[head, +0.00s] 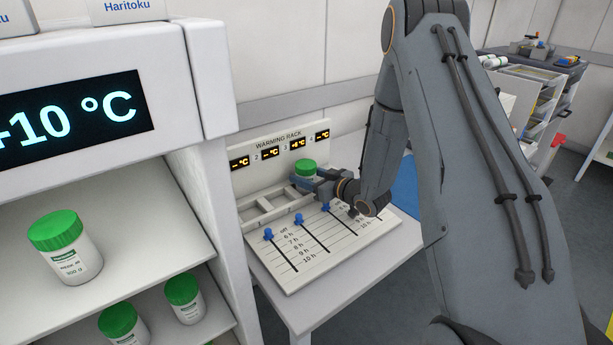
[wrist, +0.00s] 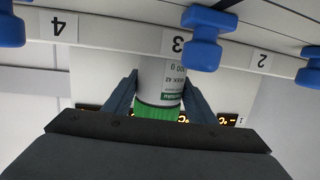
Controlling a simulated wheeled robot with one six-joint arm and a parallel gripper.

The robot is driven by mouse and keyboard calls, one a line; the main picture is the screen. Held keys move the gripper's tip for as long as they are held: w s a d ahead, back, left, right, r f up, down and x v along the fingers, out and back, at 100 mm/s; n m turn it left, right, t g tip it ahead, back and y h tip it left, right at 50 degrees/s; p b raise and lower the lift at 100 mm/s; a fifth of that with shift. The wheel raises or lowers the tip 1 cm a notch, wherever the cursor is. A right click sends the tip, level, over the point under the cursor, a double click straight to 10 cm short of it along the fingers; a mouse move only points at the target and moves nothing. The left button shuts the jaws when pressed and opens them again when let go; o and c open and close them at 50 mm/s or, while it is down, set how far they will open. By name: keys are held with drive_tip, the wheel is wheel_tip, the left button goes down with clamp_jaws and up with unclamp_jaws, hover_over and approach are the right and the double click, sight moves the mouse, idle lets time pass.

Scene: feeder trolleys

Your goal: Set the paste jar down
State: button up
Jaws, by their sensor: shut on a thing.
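The paste jar (head: 306,168), white with a green lid, is at the warming rack (head: 262,208). My gripper (head: 308,183) is shut on it. In the wrist view the jar (wrist: 160,94) is between the two fingers of my gripper (wrist: 160,82), its picture upside down. The jar is behind the label 3 on the rack's front edge (wrist: 110,36), and that edge hides its base. I cannot tell whether the base touches the slot floor. In the head view the jar looks upright. The third rack display (head: 298,143) appears to show a number, the others dashes.
Blue sliders (head: 268,234) stand along the front of the rack, above hour scales. Left is a cabinet (head: 215,75) reading +10 °C, with green-lidded jars (head: 66,248) on its shelves. The rack slots left of the jar look empty. A drawer trolley stands far right.

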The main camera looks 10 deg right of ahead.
drive_tip(key=shift+f, duration=0.15)
drive_tip(key=shift+f, duration=0.1)
drive_tip(key=o, duration=1.3)
drive_tip(key=shift+o, duration=0.2)
